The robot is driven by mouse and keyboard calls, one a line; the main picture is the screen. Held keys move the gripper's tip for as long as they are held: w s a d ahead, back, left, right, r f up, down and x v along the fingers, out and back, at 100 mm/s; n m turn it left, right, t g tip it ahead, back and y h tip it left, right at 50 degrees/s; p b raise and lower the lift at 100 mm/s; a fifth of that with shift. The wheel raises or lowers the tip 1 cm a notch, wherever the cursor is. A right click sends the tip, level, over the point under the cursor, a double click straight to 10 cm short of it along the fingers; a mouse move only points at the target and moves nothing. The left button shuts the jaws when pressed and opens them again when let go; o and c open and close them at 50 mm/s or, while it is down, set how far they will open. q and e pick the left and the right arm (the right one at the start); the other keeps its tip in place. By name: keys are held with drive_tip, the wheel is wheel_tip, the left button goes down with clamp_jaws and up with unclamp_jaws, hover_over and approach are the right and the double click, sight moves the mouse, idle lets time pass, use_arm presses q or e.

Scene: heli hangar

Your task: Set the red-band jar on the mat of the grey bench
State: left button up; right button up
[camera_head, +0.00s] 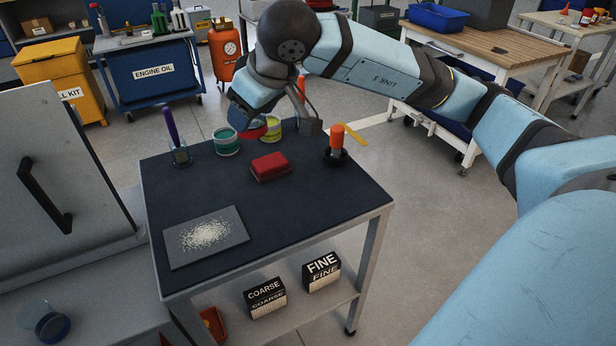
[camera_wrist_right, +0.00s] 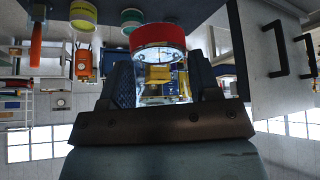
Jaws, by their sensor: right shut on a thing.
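My right gripper (camera_wrist_right: 166,85) is shut on the red-band jar, a clear jar with a wide red band (camera_wrist_right: 158,38). In the head view only a bit of the red band (camera_head: 256,130) shows beneath my right gripper (camera_head: 252,115), at the far edge of a grey-framed bench (camera_head: 319,222) with a dark top. It sits between a teal-band jar (camera_head: 227,143) and a yellow-band jar (camera_head: 272,130); I cannot tell whether it touches the bench. A flat grey mat (camera_head: 180,258) with pale grains lies at the bench's front left. My left gripper is not in view.
A red block (camera_head: 270,167) sits mid-bench. An orange-topped post (camera_head: 337,139) stands right, a purple-handled tool (camera_head: 173,135) left. A grey panel with a black handle (camera_head: 47,195) stands left, near a blue-based clear vessel (camera_head: 50,324). The bench's front right is clear.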

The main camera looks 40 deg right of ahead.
drive_tip(key=s+d+r+n+y+b, duration=0.1)
drive_tip(key=d+r+n+y+b, duration=0.1)
drive_tip(key=d, duration=0.2)
wheel_tip(320, 180, down, 16)
drive_tip(key=b, duration=0.5)
drive_tip(key=shift+f, duration=0.1)
wheel_tip(320, 180, down, 2)
drive_tip(key=shift+f+b, duration=0.25)
drive_tip(key=shift+b, duration=0.3)
drive_tip(key=shift+f, duration=0.35)
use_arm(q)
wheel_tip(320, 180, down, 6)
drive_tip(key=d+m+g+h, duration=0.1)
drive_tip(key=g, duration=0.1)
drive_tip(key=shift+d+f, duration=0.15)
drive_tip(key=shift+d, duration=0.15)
use_arm(e)
drive_tip(key=shift+r, duration=0.1)
